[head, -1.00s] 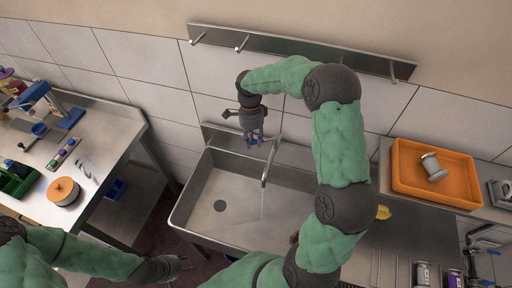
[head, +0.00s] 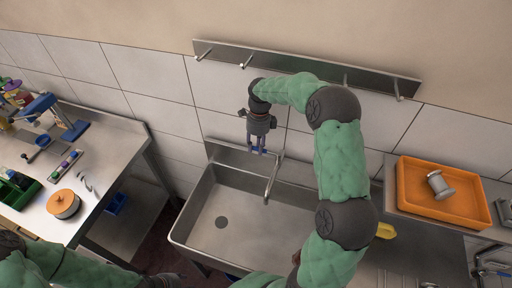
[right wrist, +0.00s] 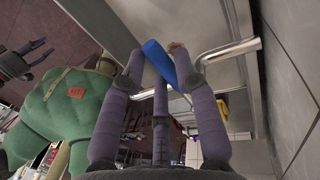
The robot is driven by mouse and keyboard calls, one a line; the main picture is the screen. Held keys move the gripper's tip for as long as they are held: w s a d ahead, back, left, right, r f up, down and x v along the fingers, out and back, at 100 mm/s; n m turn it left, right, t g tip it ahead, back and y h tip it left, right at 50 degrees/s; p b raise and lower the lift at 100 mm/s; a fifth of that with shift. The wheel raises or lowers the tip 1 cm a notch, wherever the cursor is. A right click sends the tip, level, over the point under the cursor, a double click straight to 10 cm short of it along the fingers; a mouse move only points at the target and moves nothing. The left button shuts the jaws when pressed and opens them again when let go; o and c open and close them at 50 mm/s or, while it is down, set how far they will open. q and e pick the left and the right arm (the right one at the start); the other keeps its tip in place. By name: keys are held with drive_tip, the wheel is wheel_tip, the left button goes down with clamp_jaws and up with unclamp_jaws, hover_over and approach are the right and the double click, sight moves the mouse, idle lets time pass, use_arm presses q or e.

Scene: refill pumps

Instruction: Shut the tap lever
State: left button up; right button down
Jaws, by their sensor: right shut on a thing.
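The steel tap has a spout (head: 270,182) that reaches out over the sink (head: 205,215). Its blue lever (head: 259,150) is at the back, near the wall, and shows larger in the right wrist view (right wrist: 160,64). My right gripper (head: 258,150) points down at the lever and is shut on it, with a finger on either side; the fingers hide part of it. No water shows under the spout. My left gripper (right wrist: 36,55) is far from the tap, empty, with its fingers apart; only a dark bit of it shows at the head view's bottom edge.
A steel rail with hooks (head: 300,66) is on the wall above the tap. An orange tray (head: 410,185) with a metal part stands on the right counter. The left bench (head: 125,135) holds an orange-topped pot (head: 63,204) and small items. The sink basin looks empty.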

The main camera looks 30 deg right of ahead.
sight(257, 147)
drive_tip(key=shift+w+d+r, duration=0.1)
drive_tip(key=shift+w, duration=0.05)
drive_tip(key=c, duration=1.1)
unclamp_jaws()
drive_tip(key=shift+o, duration=1)
wheel_tip(257, 147, up, 10)
